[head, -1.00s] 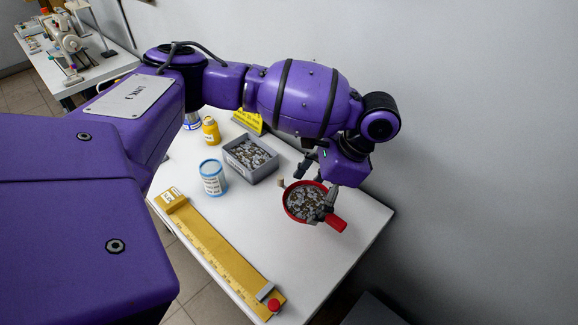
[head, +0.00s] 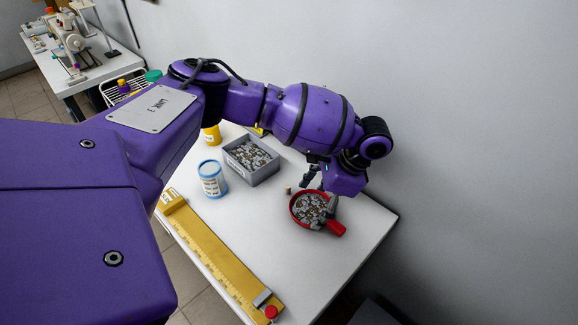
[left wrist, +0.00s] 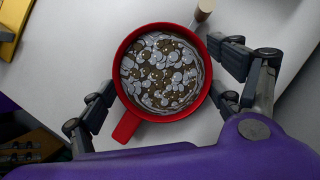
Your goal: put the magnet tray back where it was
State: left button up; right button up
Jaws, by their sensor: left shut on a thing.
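The magnet tray is a round red dish (head: 335,229) with a short red handle, filled with small silver and brown metal pieces. It is toward the right side of the white table in the head view, and its red handle (left wrist: 127,127) also shows in the left wrist view. My left gripper (head: 322,194) is shut on the tray, with its dark fingers on opposite sides of the rim (left wrist: 163,80). The tray looks level and at or just above the tabletop; I cannot tell whether it touches. My right gripper is not in view.
A small tan cylinder (head: 288,190) stands close to the tray's left. A grey bin (head: 262,174) of metal pieces, a blue-and-white can (head: 212,179) and a long yellow ruler-like bar (head: 215,253) are farther left. The white table (head: 300,265) is clear in front of the tray.

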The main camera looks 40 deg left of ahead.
pick_arm(q)
jog(key=shift+s+f, duration=0.15)
jog(key=shift+f, duration=0.05)
jog(key=shift+f, duration=0.15)
jog(key=o, duration=1.1)
jog(key=v, duration=1.2)
jog(key=shift+r, duration=0.35)
